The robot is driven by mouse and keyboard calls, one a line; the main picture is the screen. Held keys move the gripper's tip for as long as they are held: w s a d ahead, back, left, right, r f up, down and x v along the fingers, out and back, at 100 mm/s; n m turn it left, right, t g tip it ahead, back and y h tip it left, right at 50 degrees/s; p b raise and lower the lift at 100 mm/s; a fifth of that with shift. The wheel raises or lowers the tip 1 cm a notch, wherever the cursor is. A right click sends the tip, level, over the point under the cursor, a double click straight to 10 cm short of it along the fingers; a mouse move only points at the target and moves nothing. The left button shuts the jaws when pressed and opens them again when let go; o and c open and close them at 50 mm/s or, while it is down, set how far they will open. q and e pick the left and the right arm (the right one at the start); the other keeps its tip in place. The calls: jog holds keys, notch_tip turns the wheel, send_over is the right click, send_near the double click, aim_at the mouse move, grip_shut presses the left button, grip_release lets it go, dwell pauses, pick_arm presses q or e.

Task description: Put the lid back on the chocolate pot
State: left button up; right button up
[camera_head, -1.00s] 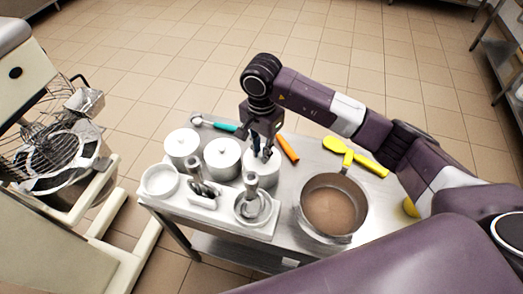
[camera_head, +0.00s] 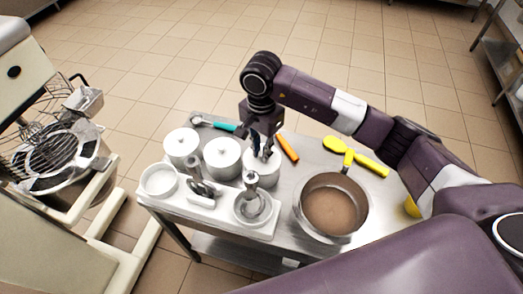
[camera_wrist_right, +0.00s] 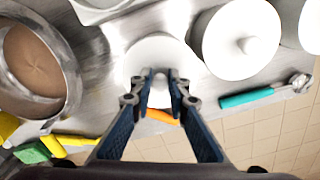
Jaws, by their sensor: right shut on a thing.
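My right gripper (camera_head: 264,152) points down over the rightmost of a row of white pots (camera_head: 259,174). It is shut on the knob of a round white lid; in the wrist view the fingertips (camera_wrist_right: 161,78) close around the knob and the lid (camera_wrist_right: 150,50) shows beyond them. I cannot tell whether the lid rests on the pot rim or is just above it. A wide pan (camera_head: 300,199) holding brown, chocolate-like contents stands to the right; it also shows in the wrist view (camera_wrist_right: 68,78). My left gripper is not in view.
Two lidded white pots (camera_head: 222,158) (camera_head: 182,146) stand to the left. A turquoise-handled tool (camera_head: 222,126), an orange handle (camera_head: 288,149) and yellow spatulas (camera_head: 368,163) lie behind. A mixer (camera_head: 60,165) stands left.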

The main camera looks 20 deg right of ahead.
jog(key=shift+f+b, duration=0.2)
jog(key=shift+b, duration=0.95)
dwell(1.4)
dwell(0.4)
jog(key=o, duration=1.3)
jog(key=shift+r, duration=0.1)
jog(key=shift+r+p, duration=1.4)
jog(key=shift+r, duration=2.05)
jog(key=shift+c, duration=0.2)
grip_shut()
